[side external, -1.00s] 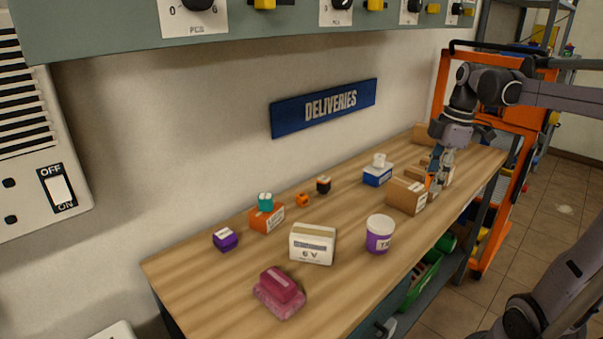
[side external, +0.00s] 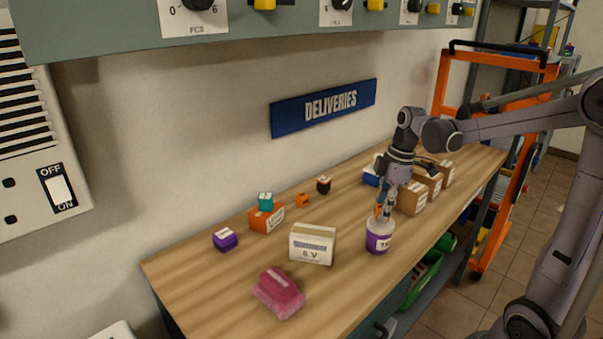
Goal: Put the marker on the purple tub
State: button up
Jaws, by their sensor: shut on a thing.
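The purple tub (side external: 379,243) stands upright on the bench, with a white lid and a pale label. My gripper (side external: 384,213) points down directly over its lid. It is shut on the marker (side external: 378,211), which shows as a small orange piece between the fingers. The fingers hide most of the marker. I cannot tell whether the marker touches the lid.
A white 6 V battery box (side external: 312,245) stands left of the tub, with a pink block (side external: 279,292) in front. Several brown boxes (side external: 411,198) stand right, and a blue box (side external: 371,178) is partly behind my arm.

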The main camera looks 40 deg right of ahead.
jog(key=shift+f, duration=0.35)
jog(key=shift+f, duration=0.15)
jog(key=o, duration=0.9)
jog(key=shift+o, duration=0.2)
notch_tip(320, 180, up, 12)
jog(key=s+d+f, duration=0.1)
jog(key=s+a+f+m+t, duration=0.2)
jog(key=a+f+m+t, duration=0.1)
jog(key=a, duration=0.5)
jog(key=s+a+f+m+t+h, duration=0.1)
jog(key=s+a+f+m+t, duration=0.2)
jog(key=a+m, duration=0.3)
jog(key=shift+a+f, duration=0.85)
jog(key=shift+a, duration=0.1)
